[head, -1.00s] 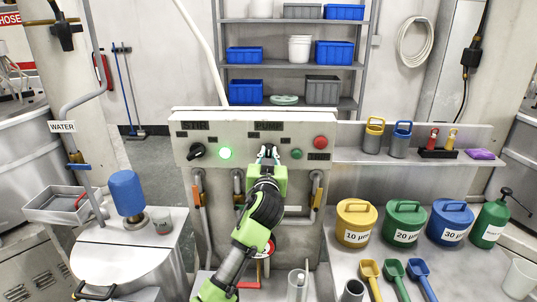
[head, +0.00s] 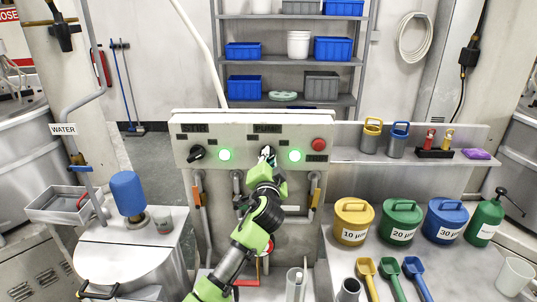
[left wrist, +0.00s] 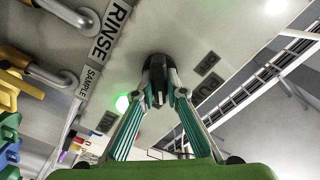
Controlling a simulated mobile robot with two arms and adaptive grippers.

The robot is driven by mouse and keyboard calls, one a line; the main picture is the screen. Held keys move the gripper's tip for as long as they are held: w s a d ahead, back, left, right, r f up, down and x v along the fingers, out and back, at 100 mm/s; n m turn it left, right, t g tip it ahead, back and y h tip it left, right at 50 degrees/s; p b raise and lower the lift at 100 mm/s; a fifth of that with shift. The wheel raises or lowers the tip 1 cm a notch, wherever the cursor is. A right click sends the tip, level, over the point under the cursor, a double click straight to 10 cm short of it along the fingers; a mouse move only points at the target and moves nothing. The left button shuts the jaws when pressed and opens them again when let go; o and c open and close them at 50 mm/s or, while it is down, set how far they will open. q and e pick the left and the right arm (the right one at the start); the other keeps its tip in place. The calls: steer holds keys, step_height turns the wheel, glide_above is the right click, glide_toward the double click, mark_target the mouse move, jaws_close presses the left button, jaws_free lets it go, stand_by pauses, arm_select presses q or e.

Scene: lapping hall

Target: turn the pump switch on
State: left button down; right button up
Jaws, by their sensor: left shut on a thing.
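The grey control panel (head: 228,133) stands in the middle of the head view. The pump switch, a black knob (left wrist: 157,66), is in the middle of the left wrist view, between my fingertips. In the head view it is mostly hidden by my gripper. My left gripper (head: 267,156) is shut on this knob; its two fingers (left wrist: 161,98) press on it from both sides. The green lamp (head: 295,155) right of the switch is lit. My right gripper is not in view.
A second black knob (head: 196,153), a lit green lamp (head: 225,155) and a red button (head: 319,145) are on the same panel. Pipes with valve handles hang below. Lidded tubs (head: 354,207) and scoops (head: 366,268) stand on the right bench.

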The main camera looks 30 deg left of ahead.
arm_select(q)
steer(key=shift+f+m, duration=0.1)
steer(key=shift+m, duration=0.8)
steer(key=shift+p, duration=0.3)
steer(key=c, duration=2)
jaws_free()
steer(key=shift+c, duration=0.2)
steer(key=shift+d, duration=0.1)
